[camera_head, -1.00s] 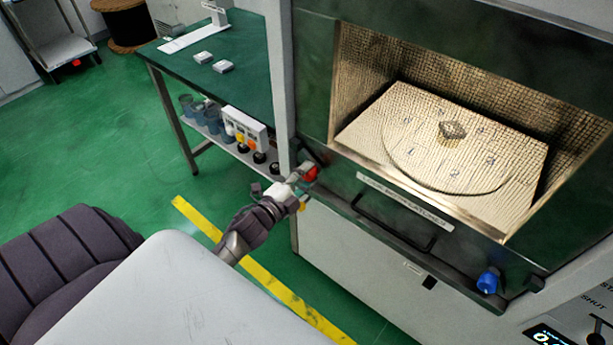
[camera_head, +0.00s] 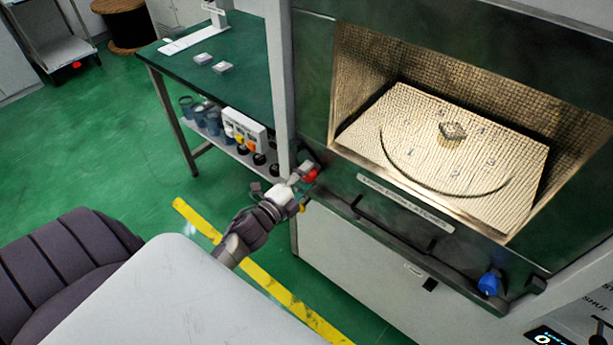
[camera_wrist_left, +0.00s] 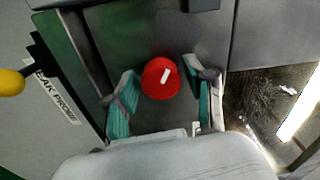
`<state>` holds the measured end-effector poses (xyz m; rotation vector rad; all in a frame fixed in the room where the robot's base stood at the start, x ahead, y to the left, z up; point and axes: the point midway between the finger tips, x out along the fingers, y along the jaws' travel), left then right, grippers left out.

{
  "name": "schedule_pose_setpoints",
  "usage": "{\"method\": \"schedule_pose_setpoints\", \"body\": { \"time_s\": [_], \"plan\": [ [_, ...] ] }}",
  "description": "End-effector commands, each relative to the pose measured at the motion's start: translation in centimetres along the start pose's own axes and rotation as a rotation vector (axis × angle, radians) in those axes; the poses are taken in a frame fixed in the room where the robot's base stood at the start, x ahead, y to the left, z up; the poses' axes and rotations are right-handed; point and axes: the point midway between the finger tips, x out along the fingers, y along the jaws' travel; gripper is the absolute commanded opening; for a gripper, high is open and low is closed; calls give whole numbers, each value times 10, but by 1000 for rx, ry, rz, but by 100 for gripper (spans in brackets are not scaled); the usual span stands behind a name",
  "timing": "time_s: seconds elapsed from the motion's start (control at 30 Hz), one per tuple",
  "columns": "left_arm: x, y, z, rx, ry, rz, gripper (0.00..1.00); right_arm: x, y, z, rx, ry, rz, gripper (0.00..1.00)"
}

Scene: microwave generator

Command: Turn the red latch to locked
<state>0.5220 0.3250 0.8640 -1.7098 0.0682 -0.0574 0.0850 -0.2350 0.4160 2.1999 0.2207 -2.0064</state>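The red latch (camera_head: 310,175) is at the lower left corner of the microwave's front. In the left wrist view the red latch (camera_wrist_left: 160,78) is a round red knob with a short white mark, tilted up to the right. My left gripper (camera_head: 300,178) reaches it from the left. In the left wrist view my left gripper (camera_wrist_left: 163,92) is open, with one green-padded finger on each side of the knob. Gaps show between the fingers and the knob. My right gripper is in neither view.
A blue knob (camera_head: 489,283) sits at the front's lower right. A dark handle bar (camera_head: 395,222) runs below the lit chamber, which holds a turntable (camera_head: 400,140) with a small block (camera_head: 452,133). A green table (camera_head: 240,80) stands left. A yellow ball (camera_wrist_left: 10,83) shows beside a probe label.

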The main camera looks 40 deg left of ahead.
Motion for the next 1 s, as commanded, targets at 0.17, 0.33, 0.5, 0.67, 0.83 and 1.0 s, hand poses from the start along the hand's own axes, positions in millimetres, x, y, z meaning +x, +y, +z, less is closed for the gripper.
{"method": "schedule_pose_setpoints", "body": {
  "time_s": [0.17, 0.33, 0.5, 0.67, 0.83, 1.0],
  "plan": [
    [0, 0, 0, -1, 0, -1, 64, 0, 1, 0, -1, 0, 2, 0],
    [-1, 0, 0, -2, 0, -1, 64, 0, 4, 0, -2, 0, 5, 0],
    [-18, 1, 0, -3, -1, 1, 64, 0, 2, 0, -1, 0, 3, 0],
    [-52, 1, 0, -3, -2, 3, 64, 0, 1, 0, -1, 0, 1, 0],
    [-88, 1, 0, -2, -2, 3, 64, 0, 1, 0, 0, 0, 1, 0],
    [-111, 1, 0, -2, -1, 2, 64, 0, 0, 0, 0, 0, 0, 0]
  ]
}}
